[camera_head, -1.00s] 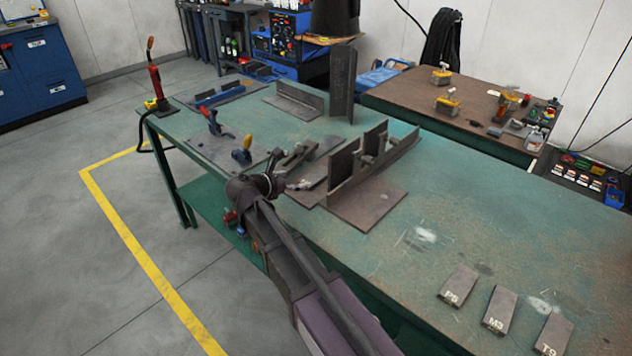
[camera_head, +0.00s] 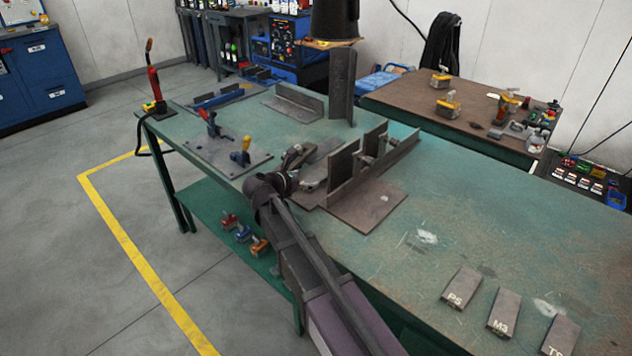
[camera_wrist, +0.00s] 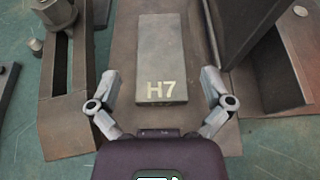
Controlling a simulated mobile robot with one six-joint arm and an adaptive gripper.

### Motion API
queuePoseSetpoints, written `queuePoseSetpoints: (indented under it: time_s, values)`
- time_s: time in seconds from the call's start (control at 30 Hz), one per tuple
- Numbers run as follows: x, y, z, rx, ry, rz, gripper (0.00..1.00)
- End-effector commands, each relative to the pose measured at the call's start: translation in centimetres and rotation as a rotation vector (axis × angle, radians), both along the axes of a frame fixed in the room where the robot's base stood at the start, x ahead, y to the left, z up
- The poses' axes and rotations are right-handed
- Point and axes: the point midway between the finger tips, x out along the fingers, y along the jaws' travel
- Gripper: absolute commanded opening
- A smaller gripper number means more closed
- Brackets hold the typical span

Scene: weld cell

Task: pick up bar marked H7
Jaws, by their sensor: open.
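The bar marked H7 (camera_wrist: 162,50) is a flat grey block with pale lettering. In the wrist view it lies on a brown steel plate (camera_wrist: 205,125), its marked end toward my gripper. My gripper (camera_wrist: 161,84) is open, with one finger on each side of the bar's marked end and a visible gap on both sides. I cannot tell how far above the plate the fingertips are. In the head view my gripper (camera_head: 306,168) is over the plates on the green bench, and the H7 mark cannot be made out.
Upright steel plates (camera_head: 343,165) stand close right of my gripper. A slotted clamp bar (camera_wrist: 68,95) lies to its left in the wrist view. Bars marked P5 (camera_head: 461,287), M3 (camera_head: 503,312) and T-something (camera_head: 560,335) lie at the bench's near right. The bench middle (camera_head: 440,200) is clear.

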Motion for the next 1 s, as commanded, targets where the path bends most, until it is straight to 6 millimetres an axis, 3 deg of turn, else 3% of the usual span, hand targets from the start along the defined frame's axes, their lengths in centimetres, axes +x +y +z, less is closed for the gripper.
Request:
queuePoseSetpoints:
  time_s: [0.3,0.87,0.9,1.0]
  values:
    - [2.3,-1.9,-1.3,0.001,-0.001,-0.001,1.00]
    - [2.3,-1.9,-1.2,0.001,-0.001,0.001,1.00]
    - [2.3,-1.9,-1.2,0.001,-0.001,0.001,0.97]
    - [2.3,-1.9,-1.2,0.001,-0.001,0.001,0.67]
